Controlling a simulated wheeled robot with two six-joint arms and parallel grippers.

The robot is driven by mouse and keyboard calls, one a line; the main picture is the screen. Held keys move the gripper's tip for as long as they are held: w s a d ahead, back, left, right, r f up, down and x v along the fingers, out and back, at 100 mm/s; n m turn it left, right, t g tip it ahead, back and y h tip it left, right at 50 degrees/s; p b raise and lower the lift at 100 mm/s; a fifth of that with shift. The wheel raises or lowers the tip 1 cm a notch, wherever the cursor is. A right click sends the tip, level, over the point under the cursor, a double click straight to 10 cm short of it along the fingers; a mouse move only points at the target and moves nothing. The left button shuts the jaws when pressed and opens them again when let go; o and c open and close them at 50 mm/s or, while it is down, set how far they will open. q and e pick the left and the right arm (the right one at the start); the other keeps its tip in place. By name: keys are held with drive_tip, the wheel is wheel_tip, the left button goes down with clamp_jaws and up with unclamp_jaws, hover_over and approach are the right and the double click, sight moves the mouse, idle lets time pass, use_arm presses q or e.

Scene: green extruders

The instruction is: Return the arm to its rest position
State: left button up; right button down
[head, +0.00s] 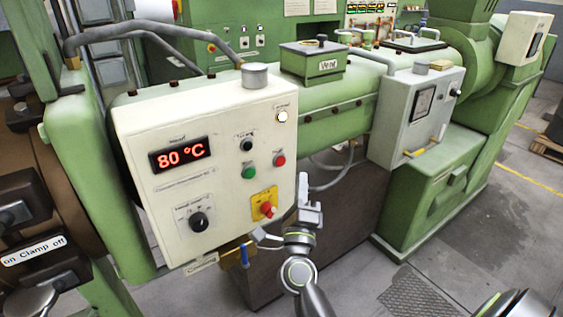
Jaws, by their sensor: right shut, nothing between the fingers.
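My right gripper (304,190) is shut and empty, with its fingers pointing up. It appears just right of the lower right edge of the pale control box (222,130). A red knob on a yellow plate (265,206) is to the left of the fingers. I cannot tell how far the gripper is from the box in depth. My right wrist and forearm (300,272) run down to the bottom edge of the view. My left gripper is out of view.
The control box has a red "80 °C" display (180,153), a black dial (199,221) and buttons. A blue-handled valve (244,254) hangs below it. A grey meter box (416,115) is on the green extruder (330,108). Open floor (500,215) lies at right.

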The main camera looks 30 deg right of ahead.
drive_tip(key=shift+f, duration=0.1)
idle(0.3)
wheel_tip(320, 180, down, 20)
drive_tip(key=w+a+n+y+b, duration=0.25)
drive_tip(key=n+y, duration=0.45)
drive_tip(key=n, duration=0.5)
drive_tip(key=s+a+f+n+g+y, duration=0.1)
drive_tip(key=s+f+n+g+y, duration=0.2)
drive_tip(key=f, duration=0.9)
drive_tip(key=s+a+f+n+g+y, duration=0.15)
drive_tip(key=s+f+n, duration=0.3)
drive_tip(key=f, duration=0.75)
drive_tip(key=s+f+n+g, duration=0.3)
drive_tip(key=s+f+g, duration=0.1)
drive_tip(key=s+f, duration=0.5)
drive_tip(key=s+d+f+n+g, duration=0.1)
drive_tip(key=s+f+n+g, duration=0.1)
drive_tip(key=s+f, duration=0.3)
drive_tip(key=s+d+f+n+g+b, duration=0.1)
drive_tip(key=s+f+g, duration=0.3)
drive_tip(key=s, duration=1)
drive_tip(key=s+d+f+n+g+b, duration=0.1)
drive_tip(key=s+f+n+g, duration=0.2)
drive_tip(key=s+f, duration=0.4)
drive_tip(key=s, duration=0.3)
drive_tip(key=shift+d+f+y, duration=0.2)
drive_tip(key=shift+d+y, duration=0.1)
drive_tip(key=shift+y, duration=0.05)
